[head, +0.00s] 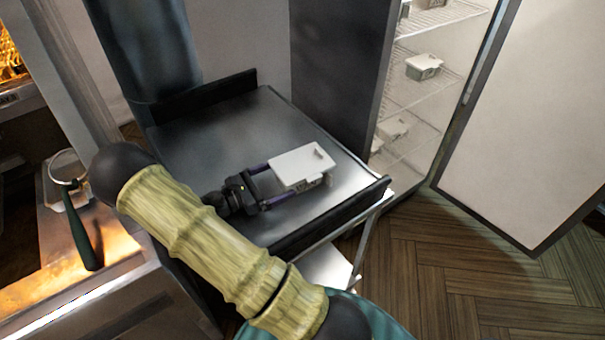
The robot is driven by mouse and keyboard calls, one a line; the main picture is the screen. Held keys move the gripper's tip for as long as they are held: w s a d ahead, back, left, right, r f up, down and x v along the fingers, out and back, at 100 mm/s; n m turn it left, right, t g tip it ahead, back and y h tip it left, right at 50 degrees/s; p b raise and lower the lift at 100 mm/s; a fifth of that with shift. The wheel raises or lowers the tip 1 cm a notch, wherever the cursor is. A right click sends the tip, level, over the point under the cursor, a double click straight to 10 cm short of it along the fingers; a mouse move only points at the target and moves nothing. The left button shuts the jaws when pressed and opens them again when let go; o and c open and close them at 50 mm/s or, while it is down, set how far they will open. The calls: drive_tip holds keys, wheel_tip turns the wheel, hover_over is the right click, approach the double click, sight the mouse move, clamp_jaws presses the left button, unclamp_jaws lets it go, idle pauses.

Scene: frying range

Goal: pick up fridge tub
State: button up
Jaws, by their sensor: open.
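A fridge tub with a white lid (302,166) is over the dark metal top of a cart (210,140), and it looks to be resting on it. My gripper (275,183) reaches in from the left, low over the cart top. Its fingers are open and extend to the tub's near left end. The tub hides the fingertips, so I cannot tell whether they touch it. More similar tubs stand in the open fridge, one with a pale lid (424,66) on a wire shelf and another (393,130) lower down.
The cart has raised dark edges (335,215) at front and back. The fridge door (530,100) stands wide open at right over wood floor (470,265). At left, a strainer with a dark handle (82,225) lies by the glowing range.

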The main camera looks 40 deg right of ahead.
sight(290, 174)
drive_tip(key=d, duration=0.3)
drive_tip(key=d+p, duration=0.1)
drive_tip(key=d, duration=0.1)
drive_tip(key=shift+s, duration=0.4)
drive_tip(key=shift+a, duration=0.1)
drive_tip(key=c, duration=1.1)
wheel_tip(290, 174, up, 10)
drive_tip(key=shift+r+b, duration=0.1)
drive_tip(key=shift+b, duration=0.2)
